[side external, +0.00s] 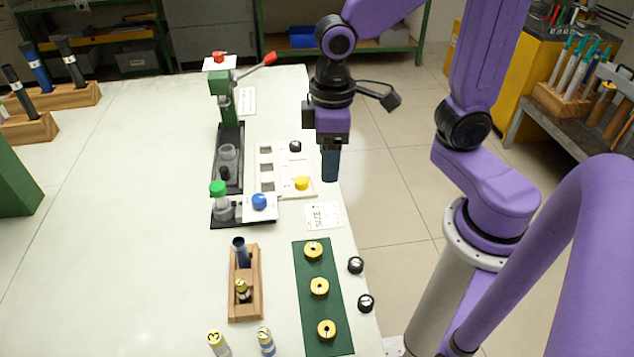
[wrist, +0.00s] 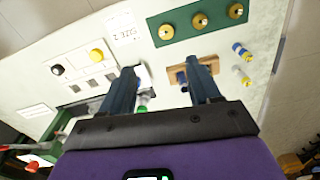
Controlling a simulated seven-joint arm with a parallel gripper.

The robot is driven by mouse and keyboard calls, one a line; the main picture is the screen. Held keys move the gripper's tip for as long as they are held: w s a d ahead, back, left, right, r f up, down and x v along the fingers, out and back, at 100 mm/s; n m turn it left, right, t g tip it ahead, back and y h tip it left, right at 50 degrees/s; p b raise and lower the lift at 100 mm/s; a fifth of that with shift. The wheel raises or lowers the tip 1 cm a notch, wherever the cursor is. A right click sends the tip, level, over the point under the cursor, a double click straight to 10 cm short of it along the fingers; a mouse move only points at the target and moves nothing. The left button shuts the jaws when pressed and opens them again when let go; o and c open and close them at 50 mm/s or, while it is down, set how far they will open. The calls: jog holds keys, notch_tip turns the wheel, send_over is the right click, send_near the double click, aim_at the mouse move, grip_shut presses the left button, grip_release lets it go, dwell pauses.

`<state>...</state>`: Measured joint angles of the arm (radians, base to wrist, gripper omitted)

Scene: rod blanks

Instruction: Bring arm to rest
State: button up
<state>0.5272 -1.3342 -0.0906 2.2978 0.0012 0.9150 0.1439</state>
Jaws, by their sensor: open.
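My gripper (side external: 330,168) hangs above the right edge of the white table, near the tray, and points down. In the wrist view my gripper (wrist: 164,75) shows two dark fingers spread apart with nothing between them. A wooden holder (side external: 246,308) on the table carries a dark blue rod (side external: 241,252) and a shorter dark and yellow piece (side external: 242,291). Two yellow-banded rod blanks, one grey (side external: 219,345) and one blue (side external: 266,341), stand near the table's front edge. A green mat (side external: 309,275) bears three yellow rings (side external: 320,287).
A green press (side external: 222,110) with a red-knobbed lever stands at the back. A white tray (side external: 268,150) with a yellow knob (side external: 302,183) lies beside it. Two black knobs (side external: 356,265) sit right of the mat.

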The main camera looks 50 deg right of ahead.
jog(key=s+d+n, duration=0.5)
jog(key=s, duration=0.6)
jog(key=shift+s+f, duration=0.2)
jog(key=shift+s, duration=0.1)
